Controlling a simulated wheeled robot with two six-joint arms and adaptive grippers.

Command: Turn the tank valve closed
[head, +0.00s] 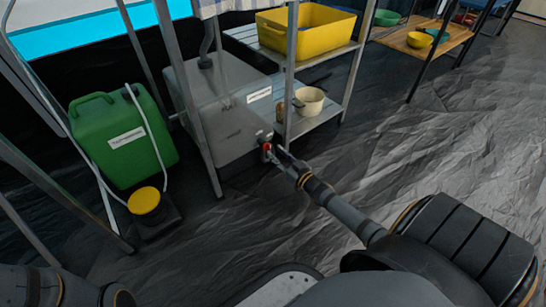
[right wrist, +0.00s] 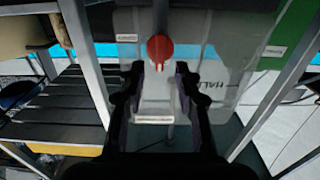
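The grey, translucent tank (head: 215,125) stands on the floor under the metal frame in the head view. Its red valve (head: 266,148) is low on the tank's front right side. In the right wrist view the valve (right wrist: 160,46) is a round red knob with a narrow tab. My right gripper (head: 280,157) is close in front of the valve. In the right wrist view its fingers (right wrist: 159,72) are open, one on each side of the tab's line, with visible gaps. Contact with the valve is not seen. My left arm shows at the bottom left; its gripper is not in view.
A green canister (head: 120,140) stands left of the tank, with a hose and a yellow-capped item (head: 144,200) beside it. Metal posts (head: 290,75) flank the tank. A slatted shelf (head: 325,113) holds a beige pot (head: 308,101) and, higher, a yellow tub (head: 305,35).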

